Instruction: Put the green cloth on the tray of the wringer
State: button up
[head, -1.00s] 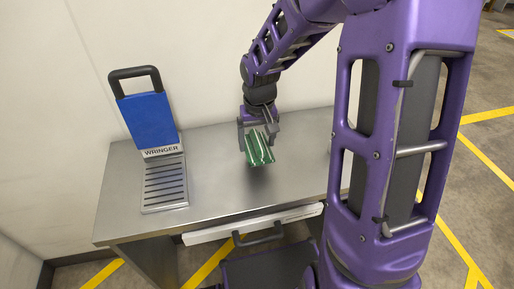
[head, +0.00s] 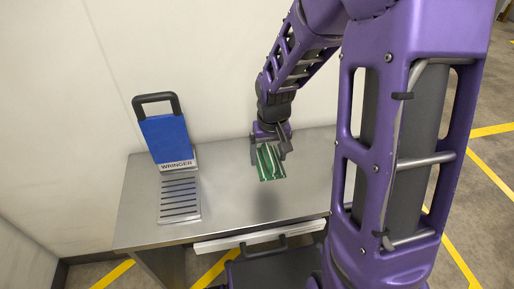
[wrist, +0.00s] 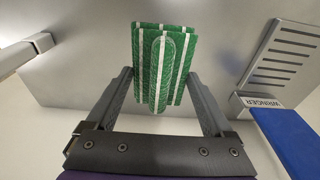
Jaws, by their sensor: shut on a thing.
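The green cloth (head: 270,163) with white stripes is folded and held between the fingers of my gripper (head: 270,148), above the steel table. In the wrist view the cloth (wrist: 163,68) shows between the two fingers of my gripper (wrist: 160,88). The wringer (head: 167,137) stands at the table's left back, with a blue upright panel and a black handle. Its slotted grey tray (head: 179,218) lies flat in front of the panel and is bare. The tray also shows at the right of the wrist view (wrist: 268,88). My gripper is to the right of the tray.
The steel table (head: 228,205) is clear between the wringer and the cloth. A drawer with a dark handle (head: 263,250) is at the table's front. A pale wall rises right behind the table.

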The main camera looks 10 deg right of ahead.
aim_at(267, 185)
notch_tip(267, 185, down, 9)
jog(key=shift+s+f+b, duration=0.1)
jog(key=shift+b, duration=0.7)
jog(key=shift+f, duration=0.15)
jog(key=o, duration=1.2)
jog(key=shift+o, duration=0.2)
